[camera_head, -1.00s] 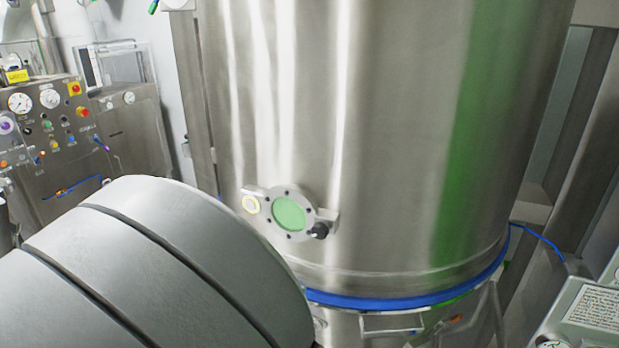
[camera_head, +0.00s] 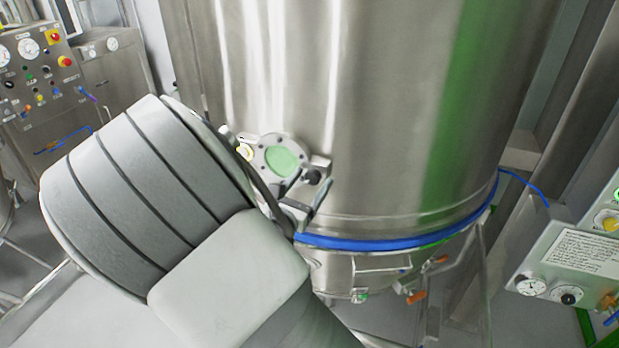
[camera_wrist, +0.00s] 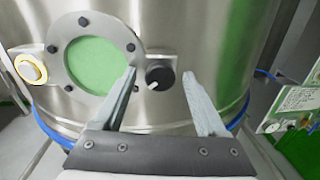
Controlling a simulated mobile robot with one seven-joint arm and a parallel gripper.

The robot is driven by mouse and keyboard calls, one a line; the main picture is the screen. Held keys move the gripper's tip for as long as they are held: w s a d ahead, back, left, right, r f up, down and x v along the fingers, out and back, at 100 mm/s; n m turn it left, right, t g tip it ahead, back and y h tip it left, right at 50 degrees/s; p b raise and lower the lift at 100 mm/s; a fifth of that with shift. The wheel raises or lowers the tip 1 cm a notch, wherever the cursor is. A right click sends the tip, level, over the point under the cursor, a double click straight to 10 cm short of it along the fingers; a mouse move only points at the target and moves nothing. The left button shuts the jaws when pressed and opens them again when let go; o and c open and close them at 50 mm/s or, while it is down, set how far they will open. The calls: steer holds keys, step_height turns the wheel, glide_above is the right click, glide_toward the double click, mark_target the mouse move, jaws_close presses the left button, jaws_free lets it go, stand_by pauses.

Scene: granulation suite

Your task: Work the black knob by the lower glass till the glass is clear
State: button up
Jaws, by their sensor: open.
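The lower glass (camera_head: 279,160) is a round bolted port low on the steel vessel, and it looks evenly pale green. In the wrist view the glass (camera_wrist: 92,64) is green and cloudy. The black knob (camera_head: 312,177) sits at its lower right on a metal bracket. In the wrist view the knob (camera_wrist: 160,76) has a small light pointer aimed down and left. My gripper (camera_wrist: 160,75) is open, one finger on each side of the knob as pictured; the fingertips seem short of it, and no contact shows. In the head view my gripper (camera_head: 305,190) is just below the port.
A yellow-ringed round fitting (camera_head: 245,151) is left of the glass. A blue band (camera_head: 400,240) circles the vessel's base. A gauge panel (camera_head: 40,70) is at left, and a control box (camera_head: 575,255) with dials is at right.

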jaws_close()
stand_by(0.4)
